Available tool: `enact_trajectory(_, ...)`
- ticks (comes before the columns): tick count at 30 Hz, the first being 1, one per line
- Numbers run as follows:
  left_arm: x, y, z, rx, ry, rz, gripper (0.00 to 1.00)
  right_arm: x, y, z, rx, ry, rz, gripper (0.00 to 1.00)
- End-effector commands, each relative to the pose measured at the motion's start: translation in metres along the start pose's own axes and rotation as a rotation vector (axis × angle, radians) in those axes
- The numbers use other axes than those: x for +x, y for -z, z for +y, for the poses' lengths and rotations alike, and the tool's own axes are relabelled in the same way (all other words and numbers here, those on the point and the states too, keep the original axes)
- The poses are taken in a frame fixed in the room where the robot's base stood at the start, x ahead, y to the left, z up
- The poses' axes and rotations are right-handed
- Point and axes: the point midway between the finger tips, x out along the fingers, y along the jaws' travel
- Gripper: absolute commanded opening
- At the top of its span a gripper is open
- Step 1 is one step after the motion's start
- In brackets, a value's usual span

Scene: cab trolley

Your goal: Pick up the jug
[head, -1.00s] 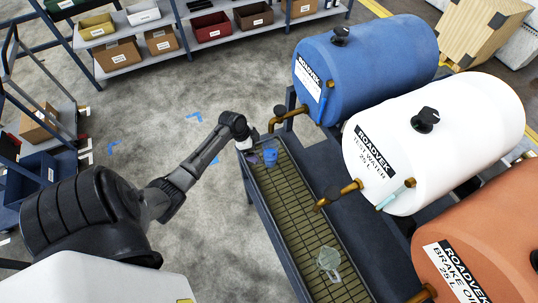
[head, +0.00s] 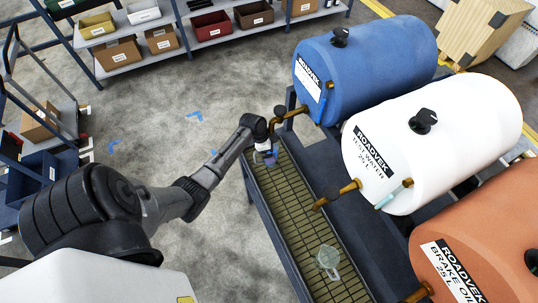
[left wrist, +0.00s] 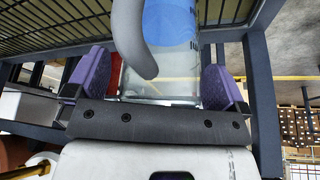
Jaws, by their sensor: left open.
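A clear jug with blue contents (left wrist: 178,60) and a grey curved handle (left wrist: 135,40) fills the middle of the left wrist view. In the head view this jug (head: 271,160) stands at the far end of the grated tray (head: 300,222), mostly hidden by my left gripper. My left gripper (left wrist: 155,85) is open, with one purple finger pad on each side of the jug. I cannot tell whether either pad touches it. A second, clear jug (head: 328,258) stands at the near end of the tray. My right gripper is not in view.
Blue (head: 365,62), white (head: 432,140) and orange (head: 480,240) tanks lie right of the tray. Their brass taps (head: 338,194) reach toward it, one close to my left gripper. Shelves with bins (head: 212,25) stand at the back. The floor left of the tray is clear.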

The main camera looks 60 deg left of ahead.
Motion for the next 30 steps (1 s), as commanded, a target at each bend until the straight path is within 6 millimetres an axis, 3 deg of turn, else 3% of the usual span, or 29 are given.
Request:
enact_trajectory(2, -0.0002, 0.0000, -0.0002, 0.000, 0.001, 0.000, 1.00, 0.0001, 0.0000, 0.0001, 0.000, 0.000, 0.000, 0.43)
enact_trajectory(25, -0.0010, 0.0003, -0.0007, 0.001, 0.002, 0.001, 0.26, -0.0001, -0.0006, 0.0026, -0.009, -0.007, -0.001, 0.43)
enact_trajectory(30, -0.0011, 0.0003, -0.0007, 0.001, 0.002, 0.001, 0.26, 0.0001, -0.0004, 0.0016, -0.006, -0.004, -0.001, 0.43)
